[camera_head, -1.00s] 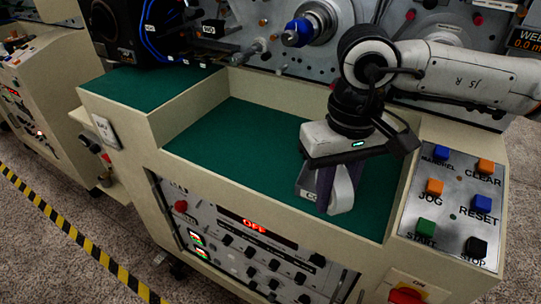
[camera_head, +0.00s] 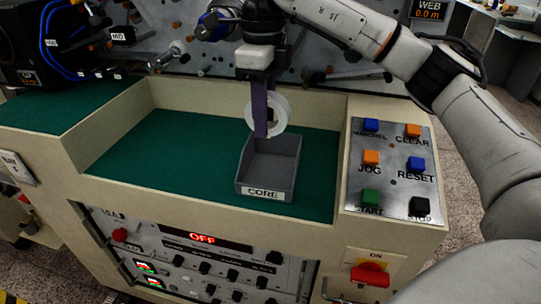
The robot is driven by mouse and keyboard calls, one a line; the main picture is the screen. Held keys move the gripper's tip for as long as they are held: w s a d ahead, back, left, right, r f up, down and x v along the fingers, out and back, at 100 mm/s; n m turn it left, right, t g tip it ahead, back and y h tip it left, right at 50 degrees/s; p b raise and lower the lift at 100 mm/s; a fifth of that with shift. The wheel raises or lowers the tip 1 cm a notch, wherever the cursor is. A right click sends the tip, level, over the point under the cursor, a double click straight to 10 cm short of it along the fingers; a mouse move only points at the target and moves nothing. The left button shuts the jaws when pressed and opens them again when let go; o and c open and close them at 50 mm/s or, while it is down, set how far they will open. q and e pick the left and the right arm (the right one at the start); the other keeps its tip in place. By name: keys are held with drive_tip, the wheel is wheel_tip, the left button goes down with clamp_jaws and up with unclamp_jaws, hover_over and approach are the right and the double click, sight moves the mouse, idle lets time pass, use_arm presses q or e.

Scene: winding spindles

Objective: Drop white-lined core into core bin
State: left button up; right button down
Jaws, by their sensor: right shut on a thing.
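A white-lined core (camera_head: 280,112), a pale ring, hangs in my right gripper (camera_head: 261,128). The gripper's dark fingers are shut on it, with one finger in front of the ring. The core is above the back part of the grey core bin (camera_head: 265,191), which is labelled CORE and stands on the green surface. The inside of the bin that shows looks empty. My left gripper is not in view.
The green work surface (camera_head: 160,150) is clear to the left of the bin. A button panel (camera_head: 390,185) lies to the right. A raised cream rim surrounds the recess. The machine face with a blue spindle (camera_head: 215,22) stands behind.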

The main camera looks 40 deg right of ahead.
drive_tip(key=m, duration=0.1)
drive_tip(key=d+m, duration=0.1)
drive_tip(key=m, duration=0.1)
drive_tip(key=shift+w, duration=0.25)
drive_tip(key=shift+d+f+m, duration=0.1)
drive_tip(key=shift+m, duration=0.2)
hover_over(269, 173)
wheel_tip(269, 173, down, 10)
drive_tip(key=shift+r, duration=0.2)
drive_tip(key=shift+f+b, duration=0.3)
drive_tip(key=shift+f, duration=0.35)
drive_tip(key=c, duration=1.5)
unclamp_jaws()
drive_tip(key=shift+r, duration=0.15)
